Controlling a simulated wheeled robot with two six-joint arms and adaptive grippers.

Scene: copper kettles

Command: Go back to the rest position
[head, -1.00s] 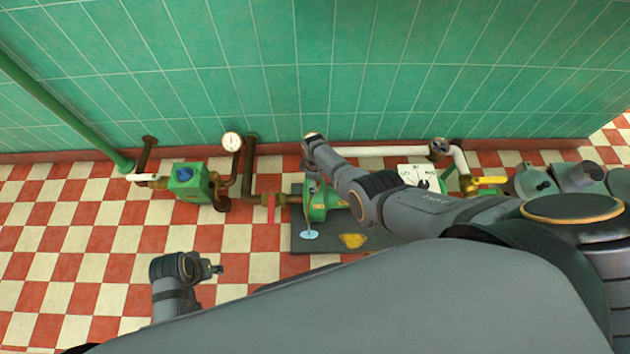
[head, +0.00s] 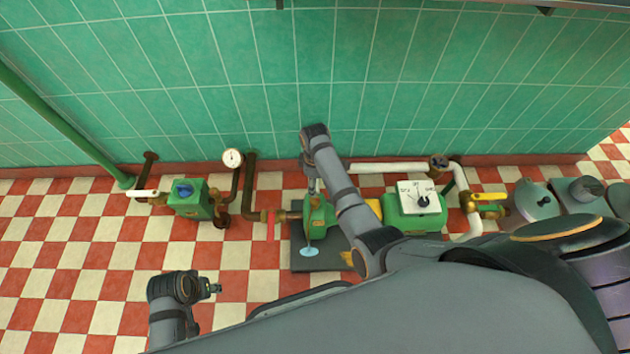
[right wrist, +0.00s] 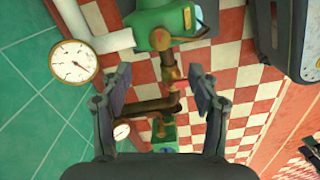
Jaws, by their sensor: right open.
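My right arm reaches over the pipework in the head view, its wrist near the foot of the tiled wall. My right gripper (right wrist: 160,88) shows in the right wrist view with its two fingers wide apart and nothing between them. Pipework and floor lie beyond the fingers. In the head view the right fingers are mostly hidden by the wrist. My left gripper (head: 214,289) is at the lower left, over the checkered floor and away from the pipes. Its fingers are too small to judge.
A green pump (head: 318,218) stands on a dark mat (head: 318,262), partly behind my right arm. A gauge (head: 232,158) and green valve (head: 188,199) stand left.

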